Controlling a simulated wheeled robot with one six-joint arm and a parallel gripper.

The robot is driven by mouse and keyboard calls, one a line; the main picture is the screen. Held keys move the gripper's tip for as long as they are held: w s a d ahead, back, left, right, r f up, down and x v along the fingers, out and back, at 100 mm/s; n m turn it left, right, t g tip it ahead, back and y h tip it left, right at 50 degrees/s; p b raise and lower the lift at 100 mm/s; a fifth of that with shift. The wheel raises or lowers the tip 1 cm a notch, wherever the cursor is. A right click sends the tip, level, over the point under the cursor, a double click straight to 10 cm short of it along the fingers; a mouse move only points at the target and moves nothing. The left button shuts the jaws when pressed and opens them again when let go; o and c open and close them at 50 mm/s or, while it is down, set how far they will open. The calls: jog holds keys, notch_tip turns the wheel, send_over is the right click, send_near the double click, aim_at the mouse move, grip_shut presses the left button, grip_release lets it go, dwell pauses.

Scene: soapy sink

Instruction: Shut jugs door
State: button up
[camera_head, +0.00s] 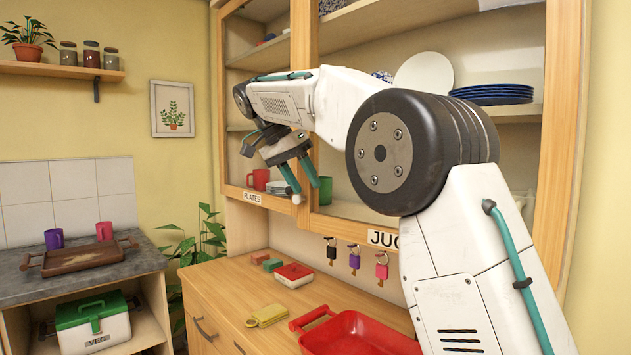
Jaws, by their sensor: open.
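The jugs door is a wood-framed door on the right half of the wall cabinet; its lower rail carries a label (382,238) whose visible part reads "JUG". Its right upright (563,110) shows at the right. My arm covers much of the door, and I cannot tell exactly how far it stands open. The plates door (228,120) is on the left, with a "PLATES" label (252,197). My gripper (306,190) is open, its teal fingers pointing down near the lower edge where the two doors meet. I cannot tell whether it touches either door.
Inside are a white plate (425,74), blue plates (493,94), a red mug (258,180) and a green mug (325,191). Several keys (354,260) hang below. A red tray (362,335) and yellow item (267,316) lie on the wooden counter (225,290).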

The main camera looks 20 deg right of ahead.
jog(key=s, duration=0.8)
jog(key=shift+r, duration=0.4)
jog(key=shift+s, duration=0.1)
